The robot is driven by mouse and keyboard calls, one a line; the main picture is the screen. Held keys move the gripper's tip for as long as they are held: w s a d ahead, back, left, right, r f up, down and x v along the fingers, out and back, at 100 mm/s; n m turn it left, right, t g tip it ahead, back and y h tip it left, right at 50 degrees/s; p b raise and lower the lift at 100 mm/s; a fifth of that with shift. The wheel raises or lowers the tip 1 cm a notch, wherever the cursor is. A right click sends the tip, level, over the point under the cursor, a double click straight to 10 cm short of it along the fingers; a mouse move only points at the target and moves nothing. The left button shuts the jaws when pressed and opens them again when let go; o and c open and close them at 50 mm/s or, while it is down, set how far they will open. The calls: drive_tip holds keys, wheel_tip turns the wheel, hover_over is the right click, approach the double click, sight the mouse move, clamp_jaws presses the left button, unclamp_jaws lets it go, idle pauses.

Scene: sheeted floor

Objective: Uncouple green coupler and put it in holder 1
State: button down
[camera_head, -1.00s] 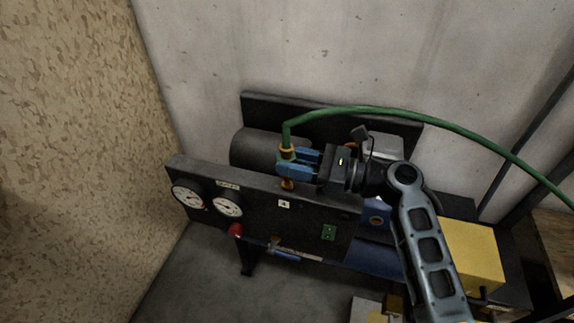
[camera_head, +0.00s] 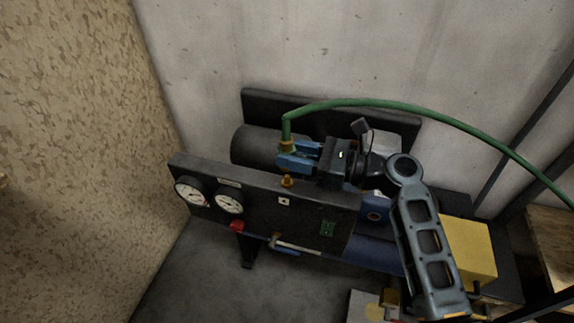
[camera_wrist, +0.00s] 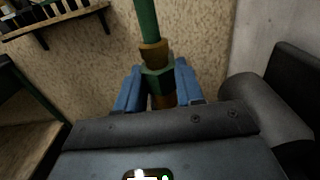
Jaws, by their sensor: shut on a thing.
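The green coupler (camera_wrist: 157,80) sits between the blue fingers of my gripper (camera_wrist: 158,92) in the wrist view, with a brass collar above it. My gripper (camera_head: 288,154) is shut on it. The green hose (camera_head: 395,105) rises from the coupler and arcs to the right in the head view. The brass fitting (camera_head: 287,181) with tag 4 under it stands bare on the black panel (camera_head: 260,200), just below my fingers. The coupler looks apart from this fitting. In the head view the fingers mostly hide the coupler. I cannot make out holder 1.
Two gauges (camera_head: 188,190), a red knob (camera_head: 237,226) and a blue-handled valve (camera_head: 285,246) are on the front. A dark tank (camera_head: 255,147) lies behind the panel. A yellow box (camera_head: 468,248) stands at right. A wooden shelf (camera_wrist: 55,20) is on the wall in the wrist view.

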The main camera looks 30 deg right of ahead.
sight(290, 139)
drive_tip(key=shift+r+p, duration=2)
drive_tip(key=shift+p, duration=0.4)
